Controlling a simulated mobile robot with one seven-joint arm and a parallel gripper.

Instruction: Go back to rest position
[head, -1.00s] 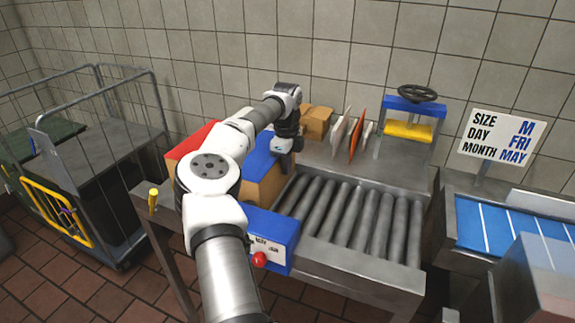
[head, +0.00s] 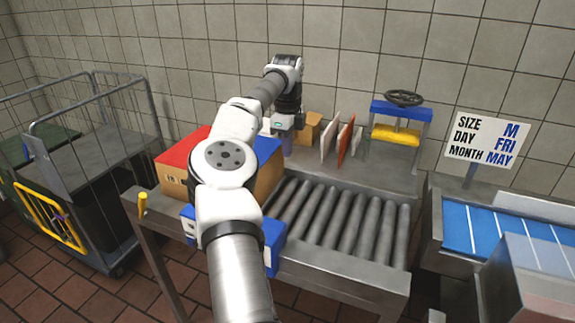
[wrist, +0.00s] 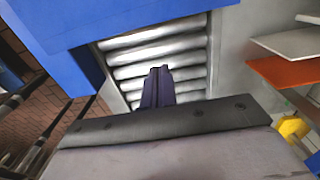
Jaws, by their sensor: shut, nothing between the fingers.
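My gripper (head: 288,147) hangs over the back of the roller table in the head view, beside the blue-topped box (head: 268,148). In the wrist view my gripper (wrist: 158,72) points down at the rollers, its dark fingers together with nothing between them. The blue surface of the box also fills the upper left of the wrist view (wrist: 110,22). My arm covers part of the boxes and of the table's front left in the head view.
Grey rollers (head: 340,222) lie clear to the right. Upright white and orange panels (head: 347,140) and a small cardboard box (head: 309,128) stand behind. A press with a black wheel (head: 403,98) is at the back right. A red-topped box (head: 178,160) and a wire cart (head: 85,165) are left.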

